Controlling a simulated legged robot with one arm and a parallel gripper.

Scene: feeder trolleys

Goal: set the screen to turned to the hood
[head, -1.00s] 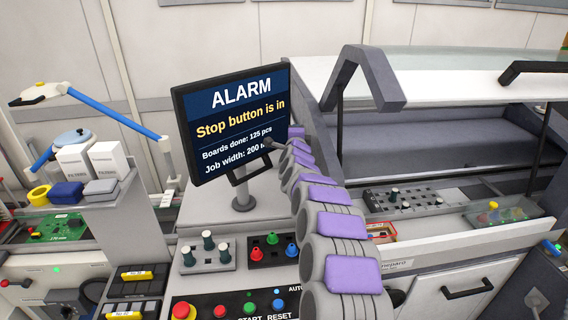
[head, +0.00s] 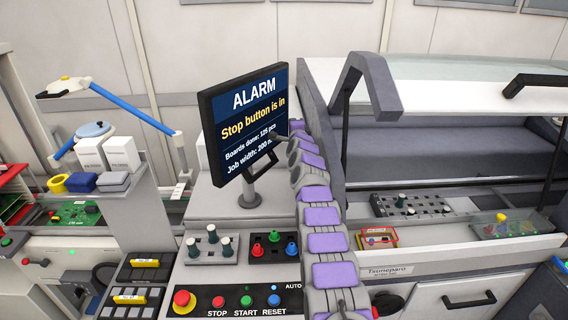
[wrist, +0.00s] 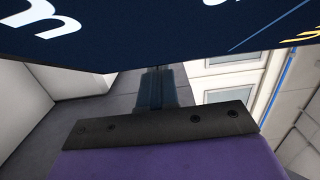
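The screen (head: 240,120) stands on a short post on the machine's console and shows "ALARM, Stop button is in". Its face is angled to the right, its left edge nearer me. A black handle (head: 262,166) is at its lower edge. The hood (head: 440,90) with its grey frame is to the right. My gripper (head: 277,137) is at the screen's right part, in front of its face; contact cannot be told. In the wrist view, its fingers (wrist: 157,90) look like one narrow dark block, shut, with the screen (wrist: 130,30) close above.
Below the screen are a red stop button (head: 183,300), several push buttons and two trays of nozzles (head: 208,246). White boxes (head: 122,152) and a blue-armed lamp (head: 120,110) stand left. A red tray (head: 379,238) lies right of my arm.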

